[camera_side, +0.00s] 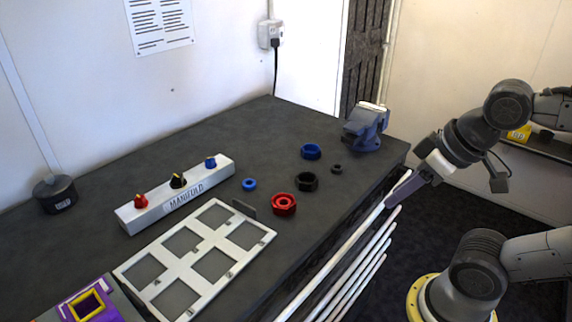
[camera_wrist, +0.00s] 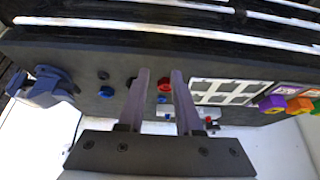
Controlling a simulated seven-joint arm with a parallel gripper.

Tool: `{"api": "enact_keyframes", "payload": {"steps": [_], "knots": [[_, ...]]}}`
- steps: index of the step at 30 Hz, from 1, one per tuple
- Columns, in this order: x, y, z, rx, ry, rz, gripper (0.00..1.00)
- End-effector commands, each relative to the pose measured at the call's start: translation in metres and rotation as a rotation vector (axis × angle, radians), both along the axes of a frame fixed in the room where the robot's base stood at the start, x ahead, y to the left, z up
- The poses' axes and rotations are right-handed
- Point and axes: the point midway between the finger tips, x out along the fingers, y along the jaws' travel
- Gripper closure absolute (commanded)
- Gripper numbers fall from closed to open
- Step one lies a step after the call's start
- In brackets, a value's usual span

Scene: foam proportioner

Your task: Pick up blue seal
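Two blue ring-shaped parts lie on the dark bench: a small blue ring (camera_side: 249,184) near the manifold, and a larger, thicker blue ring (camera_side: 311,151) farther back. I cannot tell for certain which is the seal. The larger one also shows in the wrist view (camera_wrist: 106,91), left of my fingers. My gripper (camera_side: 391,201) is off the bench's right edge, apart from both rings. In the wrist view my gripper (camera_wrist: 160,73) has its two fingers spread with nothing held between them.
A red nut (camera_side: 284,205), a black nut (camera_side: 307,182) and a small dark nut (camera_side: 336,169) lie nearby. A blue vise (camera_side: 366,128) stands at the back right corner. The white manifold (camera_side: 178,198) and white compartment frame (camera_side: 163,256) occupy the left. White rails (camera_side: 352,262) run along the bench's side.

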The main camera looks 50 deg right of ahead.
Motion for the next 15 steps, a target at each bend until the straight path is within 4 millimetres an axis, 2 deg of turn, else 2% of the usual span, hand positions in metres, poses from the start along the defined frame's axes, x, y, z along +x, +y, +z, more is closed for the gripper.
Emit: {"api": "enact_keyframes", "payload": {"steps": [1, 7, 15], "knots": [[0.0, 0.0, 0.0, 0.0, 0.0, 0.0, 0.55], [0.0, 0.0, 0.0, 0.0, 0.0, 0.0, 0.2], [0.0, 0.0, 0.0, -0.001, 0.0, 0.003, 0.2]]}}
